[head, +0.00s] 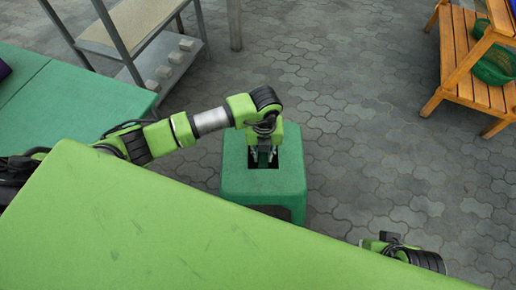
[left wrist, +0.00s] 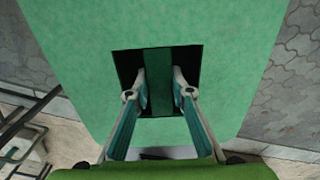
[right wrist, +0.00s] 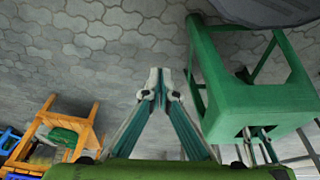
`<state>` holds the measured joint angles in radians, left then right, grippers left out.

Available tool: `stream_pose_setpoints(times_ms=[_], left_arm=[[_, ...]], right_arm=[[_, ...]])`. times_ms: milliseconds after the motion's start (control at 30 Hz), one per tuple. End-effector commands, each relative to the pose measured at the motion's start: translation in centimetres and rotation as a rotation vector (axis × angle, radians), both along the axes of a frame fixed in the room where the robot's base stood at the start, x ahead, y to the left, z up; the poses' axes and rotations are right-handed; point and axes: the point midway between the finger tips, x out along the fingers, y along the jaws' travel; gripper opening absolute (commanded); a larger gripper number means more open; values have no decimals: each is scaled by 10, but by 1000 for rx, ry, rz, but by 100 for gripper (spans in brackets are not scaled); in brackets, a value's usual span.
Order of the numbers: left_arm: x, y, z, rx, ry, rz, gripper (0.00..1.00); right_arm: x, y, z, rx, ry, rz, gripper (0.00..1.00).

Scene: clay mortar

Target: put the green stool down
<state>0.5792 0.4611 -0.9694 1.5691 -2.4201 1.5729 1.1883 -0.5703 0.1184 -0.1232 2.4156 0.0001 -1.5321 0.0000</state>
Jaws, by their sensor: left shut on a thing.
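The green stool (head: 236,170) is in the middle of the head view, seat facing up, with a square hole crossed by a bar. My left gripper (head: 264,156) reaches down into this hole. In the left wrist view its fingers (left wrist: 159,85) are on both sides of the green bar (left wrist: 159,65), shut on it. The stool also shows at the right of the right wrist view (right wrist: 245,105), its legs pointing up in that picture. I cannot tell whether its feet touch the floor. My right gripper (right wrist: 158,82) is empty, its fingertips together, beside the stool.
A green table (head: 100,100) is at the left, with a metal-framed shelf (head: 130,30) behind it. A wooden rack (head: 465,50) with a green basket (head: 495,65) stands at the upper right. Grey paving (head: 370,130) between stool and rack is clear.

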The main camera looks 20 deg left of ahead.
Motion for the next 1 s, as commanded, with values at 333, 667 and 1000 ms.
stream_pose_setpoints(times_ms=[333, 667, 1000], left_arm=[[-2, -6, -1, -4, -4, 0, 0], [-3, -5, -5, -1, 0, 0, 38], [-3, -5, 0, -2, -2, 0, 38]], right_arm=[[-2, -1, 7, -2, -2, -1, 0], [-3, -1, 8, -1, -3, 0, 0], [-2, -1, 10, 0, -6, 0, 0]])
